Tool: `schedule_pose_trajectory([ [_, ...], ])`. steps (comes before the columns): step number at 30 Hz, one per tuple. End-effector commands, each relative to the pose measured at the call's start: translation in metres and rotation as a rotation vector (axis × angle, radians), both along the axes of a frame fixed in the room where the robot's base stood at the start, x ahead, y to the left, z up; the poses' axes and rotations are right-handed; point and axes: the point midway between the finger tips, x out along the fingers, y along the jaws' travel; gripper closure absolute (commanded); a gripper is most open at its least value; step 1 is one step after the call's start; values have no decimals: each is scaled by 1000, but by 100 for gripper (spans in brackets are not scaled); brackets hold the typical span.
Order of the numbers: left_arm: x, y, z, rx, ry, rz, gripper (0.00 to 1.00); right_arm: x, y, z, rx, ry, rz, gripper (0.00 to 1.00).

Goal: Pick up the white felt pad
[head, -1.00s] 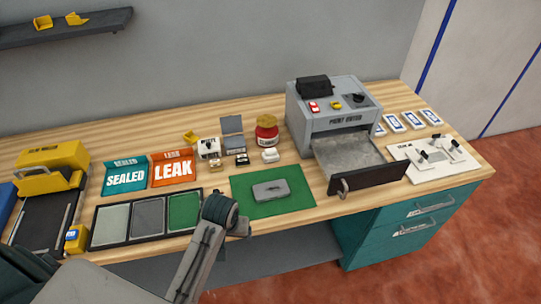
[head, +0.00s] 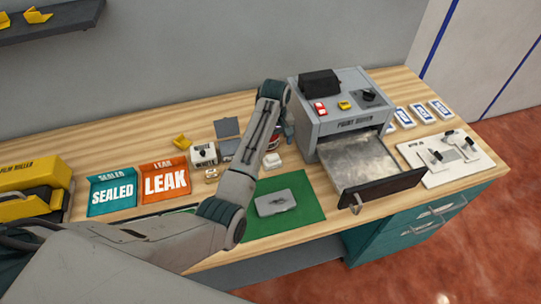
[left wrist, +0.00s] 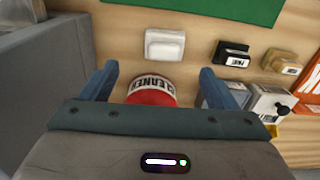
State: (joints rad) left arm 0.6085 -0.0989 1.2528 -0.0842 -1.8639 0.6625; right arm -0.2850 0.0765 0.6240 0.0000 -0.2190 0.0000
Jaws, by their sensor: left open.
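The white felt pad (head: 272,160) is a small pale block on the wooden bench, just behind the green mat. It also shows in the left wrist view (left wrist: 164,45), beyond the fingertips. My left gripper (left wrist: 157,78) is open, with its two blue fingers spread and nothing held. The red-topped cleaner jar (left wrist: 150,91) shows below the gap between the fingers; I cannot tell how far below. In the head view my forearm hides most of the gripper and jar. My right gripper is not in view.
A green mat (head: 311,209) holds a grey block (head: 275,202). A grey machine (head: 345,127) with an open drawer (head: 385,187) stands to the right. In the wrist view, a black-labelled block (left wrist: 233,55) and a tan block (left wrist: 282,62) lie right of the pad.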

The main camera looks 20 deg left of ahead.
Motion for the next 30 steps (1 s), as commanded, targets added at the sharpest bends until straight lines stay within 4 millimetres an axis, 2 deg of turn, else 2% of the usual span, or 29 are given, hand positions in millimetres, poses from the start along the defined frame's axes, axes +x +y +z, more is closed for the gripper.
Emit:
schedule_pose_trajectory([
  [3, -1, 1, -18, 0, 3, 0, 18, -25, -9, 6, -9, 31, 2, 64],
  [7, -1, 1, -31, 1, 1, 0, 18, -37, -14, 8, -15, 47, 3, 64],
  [11, -2, 2, -39, 0, 1, 0, 18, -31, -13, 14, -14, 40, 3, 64],
  [15, -6, 4, -59, 1, 4, -1, 18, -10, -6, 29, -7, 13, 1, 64],
  [18, -6, 4, -75, 1, 2, -1, 18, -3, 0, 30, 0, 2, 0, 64],
  [22, -6, 4, -85, 1, 1, -1, 18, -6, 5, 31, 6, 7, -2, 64],
  [29, -5, 4, -86, 0, -1, -1, 18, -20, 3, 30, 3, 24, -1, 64],
  [30, -5, 4, -86, 0, -1, -1, 26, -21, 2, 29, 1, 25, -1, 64],
])
